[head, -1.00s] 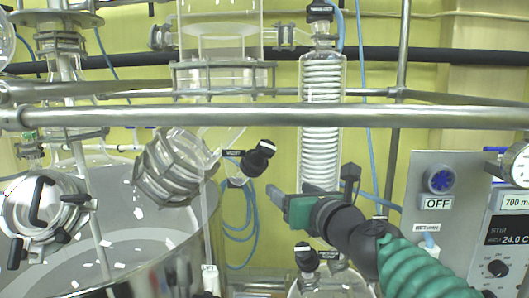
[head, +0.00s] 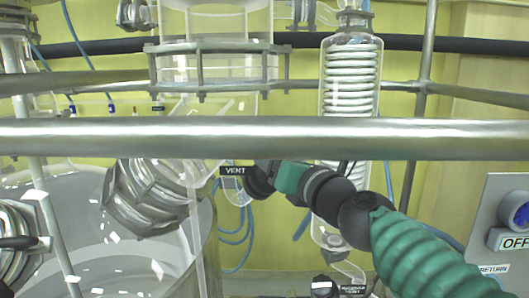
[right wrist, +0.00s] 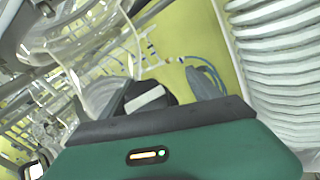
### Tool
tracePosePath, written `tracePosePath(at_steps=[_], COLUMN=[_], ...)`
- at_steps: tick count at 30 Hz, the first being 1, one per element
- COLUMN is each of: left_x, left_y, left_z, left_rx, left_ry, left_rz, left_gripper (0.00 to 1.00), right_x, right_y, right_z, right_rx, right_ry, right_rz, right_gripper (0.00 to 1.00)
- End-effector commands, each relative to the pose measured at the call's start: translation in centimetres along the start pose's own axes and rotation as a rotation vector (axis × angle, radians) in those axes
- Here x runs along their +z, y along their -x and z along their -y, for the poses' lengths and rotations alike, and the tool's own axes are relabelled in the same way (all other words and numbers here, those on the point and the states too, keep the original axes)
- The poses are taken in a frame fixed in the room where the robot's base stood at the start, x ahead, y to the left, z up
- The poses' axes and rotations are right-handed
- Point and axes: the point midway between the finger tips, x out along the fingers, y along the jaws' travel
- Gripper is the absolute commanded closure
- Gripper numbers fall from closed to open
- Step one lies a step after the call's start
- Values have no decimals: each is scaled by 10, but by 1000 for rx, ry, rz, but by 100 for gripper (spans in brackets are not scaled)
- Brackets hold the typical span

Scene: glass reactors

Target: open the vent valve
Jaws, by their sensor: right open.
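The vent valve shows in the head view as a black knob (head: 257,184) beside a black label reading VENT (head: 233,170), on the glass below the front rail. My right gripper (head: 270,174), green and black, reaches in from the right, with its tips at the knob and overlapping its right side. It is open; I cannot tell whether it touches the knob. In the right wrist view the black knob (right wrist: 148,97), with a white bar across it, is just beyond the gripper's dark front edge, which hides its lower part. My left gripper is not in view.
A metal rail (head: 300,135) crosses in front, above my right arm. A glass coil condenser (head: 350,85) stands behind the arm. A clamped glass port (head: 145,195) is left of the valve. A control panel (head: 495,215) with a blue knob is at the right.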

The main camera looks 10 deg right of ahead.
Motion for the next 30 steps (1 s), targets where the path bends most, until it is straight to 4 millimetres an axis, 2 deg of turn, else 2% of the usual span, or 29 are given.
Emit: tracePosePath(at_steps=[10, 24, 30], left_x=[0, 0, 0], left_y=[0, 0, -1], left_z=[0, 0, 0], left_rx=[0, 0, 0], left_ry=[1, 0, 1], left_rz=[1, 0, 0], left_gripper=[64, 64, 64], right_x=[-1, -1, -2], right_y=[-1, -3, -3], right_z=[2, 3, 2], right_rx=[-4, -7, -5], right_ry=[2, 1, 3], right_rz=[-2, -1, -2], right_gripper=[33, 94, 95])
